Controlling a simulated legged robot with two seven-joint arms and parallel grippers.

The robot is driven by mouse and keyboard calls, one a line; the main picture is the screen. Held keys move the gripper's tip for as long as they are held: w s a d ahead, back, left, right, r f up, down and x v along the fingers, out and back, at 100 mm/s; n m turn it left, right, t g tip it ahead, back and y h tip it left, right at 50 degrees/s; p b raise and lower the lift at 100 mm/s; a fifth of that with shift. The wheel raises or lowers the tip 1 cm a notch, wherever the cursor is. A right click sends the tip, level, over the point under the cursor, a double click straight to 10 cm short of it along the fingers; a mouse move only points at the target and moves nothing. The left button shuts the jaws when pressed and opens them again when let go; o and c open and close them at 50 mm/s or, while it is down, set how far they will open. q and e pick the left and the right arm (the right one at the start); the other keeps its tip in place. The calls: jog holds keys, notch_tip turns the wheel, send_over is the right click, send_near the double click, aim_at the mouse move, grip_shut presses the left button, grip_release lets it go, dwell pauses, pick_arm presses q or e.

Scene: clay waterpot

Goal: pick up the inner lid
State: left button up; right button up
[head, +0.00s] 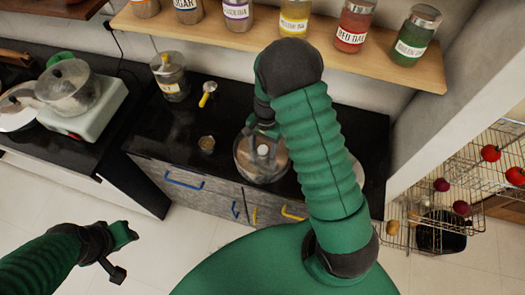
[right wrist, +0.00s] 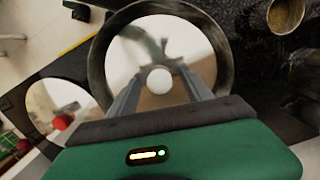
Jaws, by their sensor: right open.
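The inner lid (right wrist: 143,58) is a shiny, mirror-like disc with a round white knob (right wrist: 160,79) in its middle. It lies inside the dark round rim of the pot (right wrist: 97,62). In the head view the pot (head: 245,165) stands on the dark counter, partly hidden by my right arm. My right gripper (head: 260,130) is over the pot. In the right wrist view its two fingers (right wrist: 161,88) are apart, one on each side of the knob, with nothing held. Contact with the lid cannot be told. My left gripper (head: 118,250) is low at the left, away from the counter.
A small cup (head: 206,144), a yellow-handled tool (head: 208,93) and a glass jar (head: 170,75) are on the counter. A pale disc (right wrist: 48,100) lies beside the pot. A shelf of jars (head: 410,70) hangs above; a wire rack (head: 470,180) stands right.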

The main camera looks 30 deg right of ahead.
jog(key=shift+w+d+f, duration=0.1)
jog(key=shift+c, duration=1.1)
jog(key=c, duration=0.7)
grip_shut()
